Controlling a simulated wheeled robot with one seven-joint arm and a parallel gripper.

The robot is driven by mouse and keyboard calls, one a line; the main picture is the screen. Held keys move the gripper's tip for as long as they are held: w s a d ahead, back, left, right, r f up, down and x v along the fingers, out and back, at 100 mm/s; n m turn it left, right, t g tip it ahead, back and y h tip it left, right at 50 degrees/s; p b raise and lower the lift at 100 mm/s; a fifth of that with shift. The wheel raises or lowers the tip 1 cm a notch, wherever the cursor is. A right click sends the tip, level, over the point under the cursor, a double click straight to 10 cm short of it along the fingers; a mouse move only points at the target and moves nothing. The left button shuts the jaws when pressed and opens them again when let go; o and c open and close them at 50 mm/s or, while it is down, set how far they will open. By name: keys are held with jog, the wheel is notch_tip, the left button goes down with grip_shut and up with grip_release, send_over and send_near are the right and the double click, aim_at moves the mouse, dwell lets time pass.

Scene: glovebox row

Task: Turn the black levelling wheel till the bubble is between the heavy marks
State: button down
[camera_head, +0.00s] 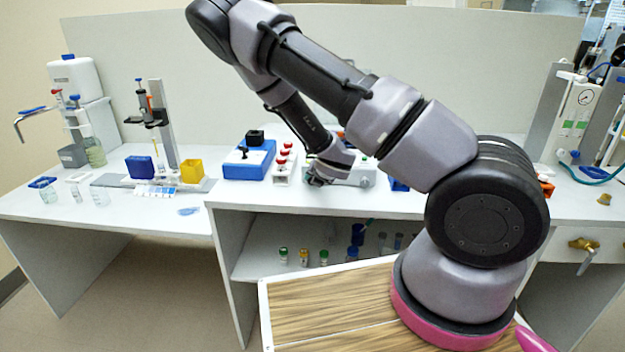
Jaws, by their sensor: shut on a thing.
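My gripper (319,181) reaches down to the left front of a small pale grey instrument (353,178) on the bench, behind my arm's lower links. The gripper is small and dark in this view. It is shut on a small part there, which fits the black levelling wheel, but the fingers and wrist hide most of it. The bubble and its heavy marks cannot be made out. The instrument's top is partly covered by my arm.
A rack with red-topped pieces (284,160) and a blue box with black parts (249,160) stand close left of my gripper. Capped vials (303,257) stand on the shelf below. The bench's front edge is clear near the gripper.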

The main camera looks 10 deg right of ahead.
jog(key=shift+d+f+m+t+y, duration=0.1)
jog(key=shift+d+m+t+y, duration=0.1)
jog(key=shift+m+t+y, duration=0.5)
jog(key=shift+y, duration=0.4)
jog(key=c, duration=0.5)
grip_release()
jog(key=shift+s, duration=0.1)
jog(key=shift+a+g, duration=0.1)
jog(key=shift+g, duration=0.2)
